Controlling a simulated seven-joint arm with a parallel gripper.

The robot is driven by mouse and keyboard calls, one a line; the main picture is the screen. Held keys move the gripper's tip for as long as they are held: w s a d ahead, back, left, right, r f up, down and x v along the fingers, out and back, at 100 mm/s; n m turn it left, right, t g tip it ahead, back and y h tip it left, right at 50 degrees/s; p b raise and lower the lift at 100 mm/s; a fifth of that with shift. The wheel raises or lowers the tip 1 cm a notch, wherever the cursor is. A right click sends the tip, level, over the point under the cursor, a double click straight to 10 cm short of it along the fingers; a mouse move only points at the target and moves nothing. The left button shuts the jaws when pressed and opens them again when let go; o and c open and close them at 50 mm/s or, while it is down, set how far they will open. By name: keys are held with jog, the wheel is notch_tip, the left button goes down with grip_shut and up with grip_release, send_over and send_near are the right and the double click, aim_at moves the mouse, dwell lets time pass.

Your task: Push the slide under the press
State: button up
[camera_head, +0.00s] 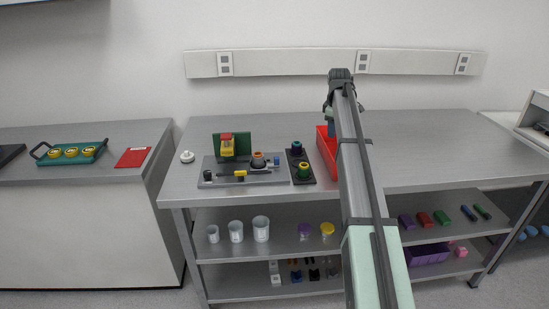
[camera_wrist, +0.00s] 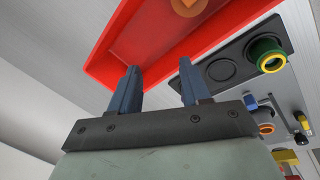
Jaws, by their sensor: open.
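The press appears to be the red and yellow block (camera_head: 227,146) in front of a green upright panel, on a grey base plate (camera_head: 212,163). A dark bar with a yellow piece (camera_head: 240,174) lies along the plate's front; it may be the slide, but I cannot tell for sure. A dark round part with an orange ring (camera_head: 258,160) sits right of the press. In the wrist view, the ringed part (camera_wrist: 266,128) shows at the lower right. My gripper (camera_wrist: 159,67) is open and empty, over the red tray, apart from the plate. In the head view my arm mostly hides it.
The red tray (camera_head: 325,155) stands right of the plate, partly behind my arm, with an orange piece (camera_wrist: 187,5) in it. A white knob (camera_head: 187,157) lies at left. The bench's right side is clear.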

jog(key=s+a+r+n+g, duration=0.1)
jog(key=a+n, duration=0.1)
jog(key=a, duration=0.6)
jog(key=s+a+r+n+g+y, duration=0.1)
jog(key=a+n, duration=0.2)
jog(key=a, duration=0.4)
jog(key=s+a+r+n, duration=0.1)
jog(key=a+r+n, duration=0.1)
jog(key=a, duration=0.6)
send_near(265, 162)
jog(key=d+f, duration=0.1)
jog(key=f, duration=0.1)
jog(key=d+f, duration=0.1)
jog(key=f, duration=0.2)
jog(key=d+f, duration=0.1)
jog(key=f, duration=0.1)
jog(key=shift+s+d+f, duration=0.15)
jog(key=shift+d+f, duration=0.05)
jog(key=shift+d, duration=0.05)
jog(key=shift+c, duration=0.5)
grip_shut()
